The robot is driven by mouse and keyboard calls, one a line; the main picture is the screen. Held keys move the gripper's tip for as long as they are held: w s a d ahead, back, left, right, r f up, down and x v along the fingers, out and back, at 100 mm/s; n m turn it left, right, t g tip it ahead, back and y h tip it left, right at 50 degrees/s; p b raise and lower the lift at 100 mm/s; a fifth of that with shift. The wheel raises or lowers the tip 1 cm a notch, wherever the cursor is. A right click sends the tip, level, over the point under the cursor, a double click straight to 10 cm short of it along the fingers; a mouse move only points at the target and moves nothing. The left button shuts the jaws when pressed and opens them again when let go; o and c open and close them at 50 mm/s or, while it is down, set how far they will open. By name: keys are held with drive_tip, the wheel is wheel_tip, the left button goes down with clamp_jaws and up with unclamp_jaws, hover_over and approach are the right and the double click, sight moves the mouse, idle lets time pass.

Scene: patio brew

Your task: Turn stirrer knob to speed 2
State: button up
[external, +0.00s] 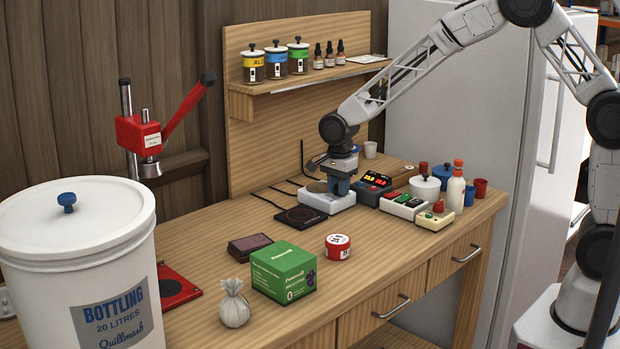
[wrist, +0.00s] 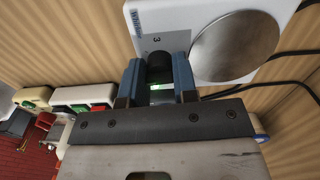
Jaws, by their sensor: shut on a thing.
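The stirrer (external: 320,203) is a low white box on the bench below my gripper (external: 340,187). In the wrist view the stirrer (wrist: 148,14) has a round metal plate (wrist: 235,47) on the right. Its dark knob (wrist: 160,68) sits between the blue fingers of my gripper (wrist: 159,78), which are shut on it. A printed "3" shows on a grey panel just past the knob. The other marks and the knob's pointer are hidden, so its setting cannot be read. In the external view my gripper hides the knob.
A black hot plate (external: 301,216) lies just left of the stirrer. A dark box with lit displays (external: 374,190) and a white box with coloured parts (external: 403,206) stand close on the right. Dark cables run behind. A green box (external: 283,273) stands nearer the front.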

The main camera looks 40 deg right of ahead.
drive_tip(key=shift+f, duration=0.1)
drive_tip(key=o, duration=0.9)
drive_tip(key=shift+o, duration=0.2)
drive_tip(key=shift+r, duration=4)
